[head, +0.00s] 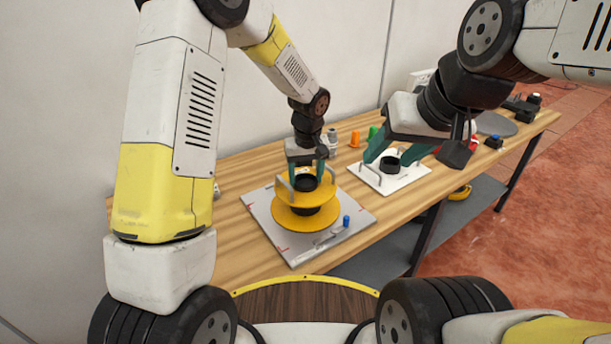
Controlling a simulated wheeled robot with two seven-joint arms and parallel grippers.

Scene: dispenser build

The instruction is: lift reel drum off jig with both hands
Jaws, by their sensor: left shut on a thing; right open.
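The yellow reel drum (291,218), with two flanges and a dark hub, stands upright on a grey square plate (265,222), apparently the jig, on the wooden table. Grey loop handles rise from its upper flange. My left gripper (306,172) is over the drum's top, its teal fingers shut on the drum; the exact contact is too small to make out. My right gripper (398,153) is open and empty, to the right of the drum, above a white plate (402,182) with a black hub (389,164) and grey handles.
A small blue-capped item (346,221) lies on the grey plate's right side. Orange (354,138) and green (373,132) pieces stand behind. A grey disc (495,124) and small parts sit at the table's far right. A shelf (385,245) runs below the table.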

